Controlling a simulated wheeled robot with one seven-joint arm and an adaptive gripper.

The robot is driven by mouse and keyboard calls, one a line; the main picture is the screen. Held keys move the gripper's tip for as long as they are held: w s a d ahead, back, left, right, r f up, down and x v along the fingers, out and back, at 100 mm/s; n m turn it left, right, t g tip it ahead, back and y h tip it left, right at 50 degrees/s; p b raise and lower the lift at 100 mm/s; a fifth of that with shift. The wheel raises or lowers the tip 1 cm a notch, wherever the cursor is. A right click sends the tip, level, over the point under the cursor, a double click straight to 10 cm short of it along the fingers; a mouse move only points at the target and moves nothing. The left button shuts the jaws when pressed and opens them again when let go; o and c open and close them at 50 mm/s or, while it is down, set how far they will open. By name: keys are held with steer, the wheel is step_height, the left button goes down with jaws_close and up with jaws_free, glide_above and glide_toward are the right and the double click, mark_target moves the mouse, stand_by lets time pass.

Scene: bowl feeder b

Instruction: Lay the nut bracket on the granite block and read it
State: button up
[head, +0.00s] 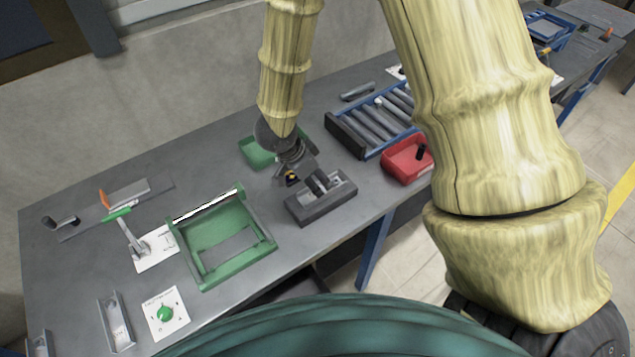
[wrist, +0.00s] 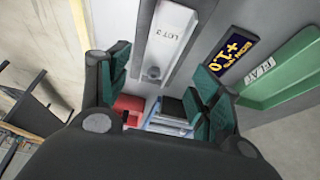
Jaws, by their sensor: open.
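My gripper (head: 312,180) is open, low over a dark grey block (head: 333,207) near the table's front edge. The head view does not settle whether this is the granite block. In the wrist view my gripper's (wrist: 160,87) dark green pads stand apart. Between and beyond them shows a light grey bracket (wrist: 168,45) marked with a LOT label, with a round nut-like spot at its near end. It looks like the nut bracket. Neither view shows clearly whether the pads touch it. My gripper hides part of the block's top in the head view.
A blue label with yellow print (wrist: 229,56) lies beside the bracket. A small green tray (head: 257,152) is behind my gripper; a larger green tray (head: 263,243) stands left. A red bin (head: 391,168) and roller rack (head: 348,139) are right.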

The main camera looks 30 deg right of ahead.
steer(key=shift+v, duration=2.95)
steer(key=shift+d, duration=0.15)
